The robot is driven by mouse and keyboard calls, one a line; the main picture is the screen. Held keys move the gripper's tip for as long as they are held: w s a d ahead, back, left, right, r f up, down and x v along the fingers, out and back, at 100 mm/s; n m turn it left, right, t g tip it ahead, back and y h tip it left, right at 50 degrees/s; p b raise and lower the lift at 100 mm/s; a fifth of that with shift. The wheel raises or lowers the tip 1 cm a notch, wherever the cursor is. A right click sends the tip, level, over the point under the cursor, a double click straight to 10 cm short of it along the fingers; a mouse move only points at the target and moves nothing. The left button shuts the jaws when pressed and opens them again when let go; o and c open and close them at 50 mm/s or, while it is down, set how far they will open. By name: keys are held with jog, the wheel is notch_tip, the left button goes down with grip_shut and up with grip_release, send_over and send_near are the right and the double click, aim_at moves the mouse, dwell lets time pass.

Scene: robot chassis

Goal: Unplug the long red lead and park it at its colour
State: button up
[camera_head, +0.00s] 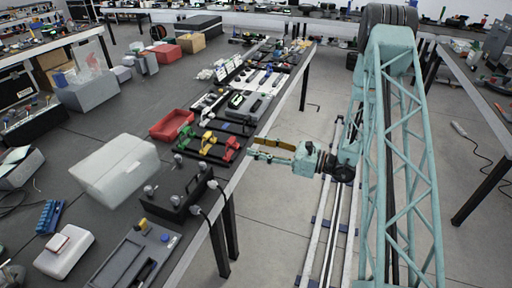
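My gripper (252,148) reaches left from my arm to just past the table's front edge. Its two fingers look spread apart, with a gap between them and nothing seen inside. A dark rack (212,158) left of the gripper carries green (185,135), yellow (208,139) and red (231,147) pieces. The red piece is nearest the gripper, with no clear contact. Whether these are leads or coloured parking places is too small to tell. A black panel (172,202) with grey knobs stands nearer, and black cables (207,212) hang by its right end. No long red lead can be made out.
A red tray (171,124) and a translucent white box (116,172) lie left of the rack. A grey unit (130,262) with a yellow block is in front. Several small devices line the table farther back. Open floor (275,215) lies right of the table.

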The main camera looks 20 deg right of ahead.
jog(key=shift+r, duration=0.1)
dwell(0.7)
jog(key=s+a+r+n+g+y, duration=0.1)
jog(key=s+a+r+n+g, duration=0.95)
jog(key=s+a+r, duration=0.75)
jog(key=s+a+r+n+g+h, duration=0.3)
jog(key=s+r+n+h, duration=0.3)
jog(key=s, duration=0.6)
jog(key=s+d+r+n+t+h, duration=0.2)
jog(key=s+d+r+n+h, duration=0.2)
jog(key=s, duration=0.4)
jog(key=s+d+r+n+t+h, duration=0.3)
jog(key=s+d+r+n+h, duration=0.1)
jog(key=s+d, duration=0.4)
jog(key=shift+s+r+n, duration=0.6)
jog(key=shift+s+n, duration=0.2)
jog(key=shift+n, duration=0.05)
jog(key=shift+t, duration=0.25)
dwell(1.5)
